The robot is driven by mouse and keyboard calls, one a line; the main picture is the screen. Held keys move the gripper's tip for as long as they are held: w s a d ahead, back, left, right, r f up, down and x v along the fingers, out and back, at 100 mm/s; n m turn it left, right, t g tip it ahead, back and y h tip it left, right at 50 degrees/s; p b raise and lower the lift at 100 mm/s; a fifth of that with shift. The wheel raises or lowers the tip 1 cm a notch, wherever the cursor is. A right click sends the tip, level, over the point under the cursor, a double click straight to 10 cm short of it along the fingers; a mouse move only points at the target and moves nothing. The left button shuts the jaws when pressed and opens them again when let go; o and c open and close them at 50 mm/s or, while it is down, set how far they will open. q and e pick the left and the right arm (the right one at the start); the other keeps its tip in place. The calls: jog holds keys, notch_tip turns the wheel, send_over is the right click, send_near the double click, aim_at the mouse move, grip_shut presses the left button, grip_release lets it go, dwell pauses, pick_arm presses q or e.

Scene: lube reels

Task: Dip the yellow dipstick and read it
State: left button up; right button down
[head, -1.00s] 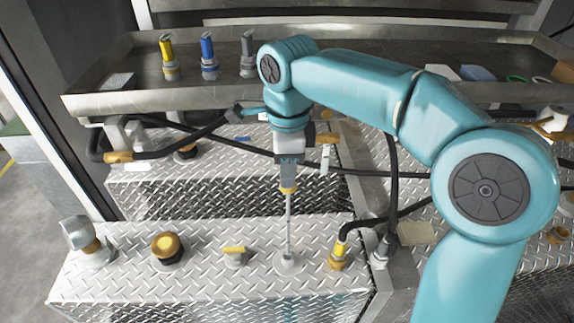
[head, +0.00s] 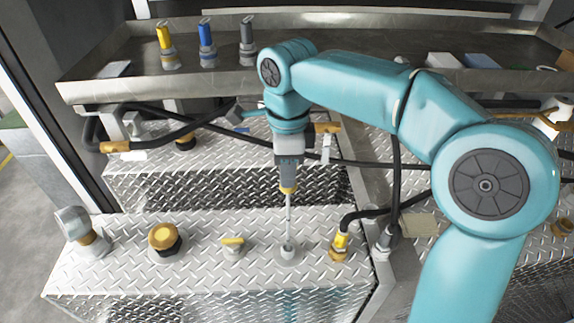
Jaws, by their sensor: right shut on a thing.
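My right gripper (head: 288,160) points down and is shut on the yellow dipstick (head: 288,189) by its top. The dipstick's yellow collar shows just under the jaws. Its thin rod runs straight down to a small grey tube (head: 288,247) on the diamond-plate tank top (head: 200,270). The lower end of the rod is hidden, and it appears to be inside the tube. The collar is still clearly above the tube's mouth. My left gripper is not in view.
A yellow-topped cap (head: 164,237), a small yellow-handled valve (head: 232,243) and a yellow hose fitting (head: 340,243) stand near the tube. Yellow (head: 165,42), blue (head: 206,42) and grey (head: 247,40) nozzles stand on the back shelf. Black hoses cross behind my gripper.

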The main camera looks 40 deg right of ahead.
jog(key=b, duration=0.7)
send_over(287, 237)
jog(key=shift+w+d+f, duration=0.1)
jog(key=shift+f, duration=4.1)
jog(key=shift+f+b, duration=3.3)
jog(key=shift+f, duration=1.3)
jog(key=shift+f+b, duration=2.55)
jog(key=shift+f, duration=0.75)
jog(key=shift+r, duration=0.1)
